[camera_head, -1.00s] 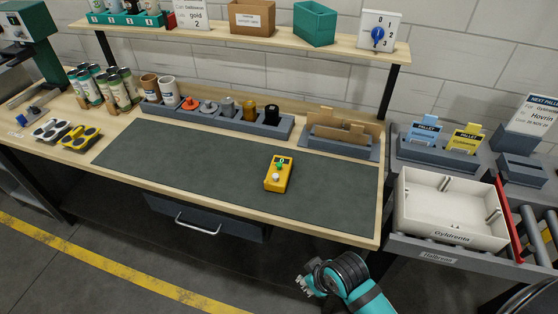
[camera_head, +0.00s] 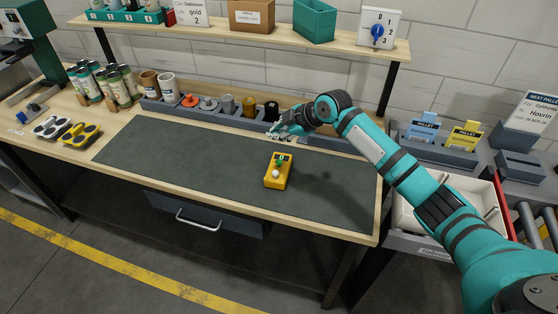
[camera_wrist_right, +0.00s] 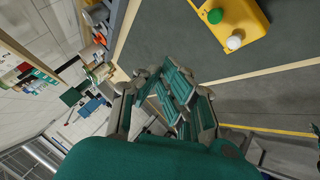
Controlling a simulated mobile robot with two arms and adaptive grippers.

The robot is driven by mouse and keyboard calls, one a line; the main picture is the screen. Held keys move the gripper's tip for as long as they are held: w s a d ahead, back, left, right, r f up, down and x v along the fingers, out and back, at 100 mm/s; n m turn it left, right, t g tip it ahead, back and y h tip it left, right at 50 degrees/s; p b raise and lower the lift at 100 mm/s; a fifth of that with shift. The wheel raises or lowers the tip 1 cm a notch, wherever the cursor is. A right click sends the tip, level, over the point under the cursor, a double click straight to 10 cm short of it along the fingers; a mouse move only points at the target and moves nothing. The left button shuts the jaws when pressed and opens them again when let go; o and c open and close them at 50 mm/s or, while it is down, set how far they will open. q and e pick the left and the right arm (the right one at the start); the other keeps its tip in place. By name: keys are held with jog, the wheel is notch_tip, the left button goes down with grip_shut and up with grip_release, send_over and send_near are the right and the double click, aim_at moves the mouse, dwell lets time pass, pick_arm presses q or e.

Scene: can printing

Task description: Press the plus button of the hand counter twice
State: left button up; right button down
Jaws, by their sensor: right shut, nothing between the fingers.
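The yellow hand counter (camera_head: 284,181) lies on the dark mat, right of its middle. It has a green button (camera_head: 280,161) toward the back and a white button (camera_head: 276,173) nearer the front. I cannot read plus or minus marks on them. In the right wrist view the counter (camera_wrist_right: 258,12) shows at the top, partly cut off, with both buttons clear. My right gripper (camera_head: 273,134) is shut and empty. It is raised behind the counter in the picture and apart from it. Its fingers also show in the wrist view (camera_wrist_right: 183,92). My left gripper is out of view.
The dark mat (camera_head: 180,165) is clear around the counter. A grey holder (camera_head: 190,114) with stamps and cups stands behind it, near my right gripper. A shelf (camera_head: 340,42) hangs above. My right arm passes over the white crate (camera_head: 405,212) at the right.

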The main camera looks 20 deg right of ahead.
jog(key=shift+w+d+r, duration=0.1)
jog(key=shift+w+r, duration=0.05)
jog(key=shift+r, duration=0.05)
jog(key=b, duration=0.6)
send_over(278, 162)
notch_tip(278, 162, down, 8)
jog(key=shift+f+b, duration=0.35)
jog(key=shift+f, duration=0.1)
dwell(1.1)
jog(key=shift+f, duration=0.4)
